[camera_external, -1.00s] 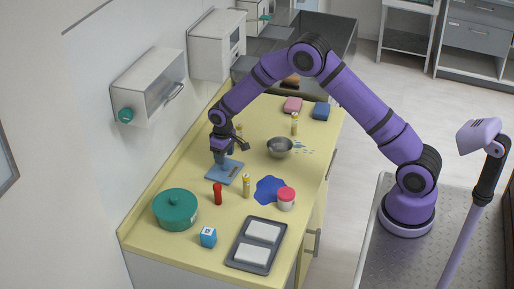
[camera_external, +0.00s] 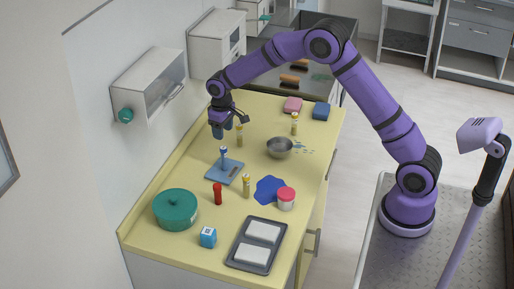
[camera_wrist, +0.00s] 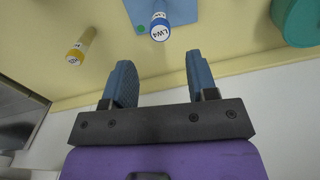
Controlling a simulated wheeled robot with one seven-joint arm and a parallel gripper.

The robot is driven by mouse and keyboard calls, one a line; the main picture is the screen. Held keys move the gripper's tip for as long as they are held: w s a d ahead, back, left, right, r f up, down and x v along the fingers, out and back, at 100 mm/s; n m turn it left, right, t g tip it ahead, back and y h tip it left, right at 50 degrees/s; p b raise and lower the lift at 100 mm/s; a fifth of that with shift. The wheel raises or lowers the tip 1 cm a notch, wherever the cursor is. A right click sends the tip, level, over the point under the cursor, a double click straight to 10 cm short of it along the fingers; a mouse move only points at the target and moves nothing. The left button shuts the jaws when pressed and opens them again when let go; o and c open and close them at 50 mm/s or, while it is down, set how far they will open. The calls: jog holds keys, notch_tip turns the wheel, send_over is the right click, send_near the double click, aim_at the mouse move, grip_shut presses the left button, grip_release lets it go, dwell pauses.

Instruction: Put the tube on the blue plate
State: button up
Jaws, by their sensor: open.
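My gripper (camera_external: 217,132) is open and empty, above and beyond the tube on the wall side. In the wrist view, the fingers of my gripper (camera_wrist: 162,82) are spread apart, and the tube is clear of them.
Yellow-capped vials (camera_external: 240,136) (camera_external: 246,187) (camera_external: 295,124) stand around the counter. A red bottle (camera_external: 217,194), a green pot (camera_external: 175,209), a metal bowl (camera_external: 280,148), a red-lidded jar (camera_external: 286,199) and a grey tray (camera_external: 238,262) also stand there. A blue patch (camera_external: 267,190) lies near the plate.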

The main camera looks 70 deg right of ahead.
jog(key=shift+r, duration=0.7)
jog(key=s+a+r+t, duration=0.1)
jog(key=s+a+r, duration=0.2)
jog(key=s+r, duration=0.75)
jog(key=s+a+r+t, duration=0.2)
jog(key=s+a+r, duration=0.2)
jog(key=s+r, duration=0.7)
jog(key=s+a+r+n+t, duration=0.1)
jog(key=s+a+t, duration=0.1)
jog(key=s, duration=2.3)
jog(key=shift+a+r+n, duration=0.2)
jog(key=shift+a+n, duration=0.2)
jog(key=shift+a, duration=0.15)
